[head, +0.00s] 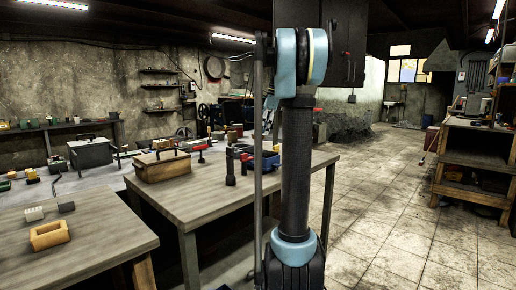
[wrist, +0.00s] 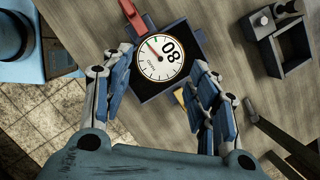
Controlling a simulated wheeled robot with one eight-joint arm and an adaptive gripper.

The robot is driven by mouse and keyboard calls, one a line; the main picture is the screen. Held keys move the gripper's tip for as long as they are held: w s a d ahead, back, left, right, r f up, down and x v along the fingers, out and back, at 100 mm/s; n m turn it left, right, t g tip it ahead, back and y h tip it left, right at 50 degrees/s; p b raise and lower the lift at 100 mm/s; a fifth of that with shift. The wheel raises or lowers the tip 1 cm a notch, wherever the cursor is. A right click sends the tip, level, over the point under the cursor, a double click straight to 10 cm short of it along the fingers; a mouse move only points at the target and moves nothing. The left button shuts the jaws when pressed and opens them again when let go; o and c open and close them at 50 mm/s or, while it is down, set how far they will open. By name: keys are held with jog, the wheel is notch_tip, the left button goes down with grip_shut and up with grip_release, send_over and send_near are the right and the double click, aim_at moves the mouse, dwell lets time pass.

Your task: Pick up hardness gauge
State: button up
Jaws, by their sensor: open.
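The hardness gauge (wrist: 160,57) shows in the wrist view as a round white dial with a red needle and the marking 80. It is over a dark square with blue edges (wrist: 184,32), which looks like an open blue box. My gripper (wrist: 160,68) is open, with one finger left of the dial and one right of it. I see no clear contact, and the height of the fingertips above the gauge is hard to tell. In the head view my arm hides the gripper, and I cannot make out the gauge; a blue box (head: 268,160) shows beside the arm.
A red bar (wrist: 133,14) lies just above the dial. A dark grey open box (wrist: 292,47) stands on the wooden table (wrist: 235,85) to the right. In the head view a wooden box with a handle (head: 162,166) stands left on the table (head: 205,200). Tiled floor (head: 390,200) is clear to the right.

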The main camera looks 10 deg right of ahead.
aim_at(257, 150)
jog(key=shift+x, duration=4.3)
jog(key=shift+d, duration=0.15)
jog(key=shift+c, duration=0.3)
grip_shut()
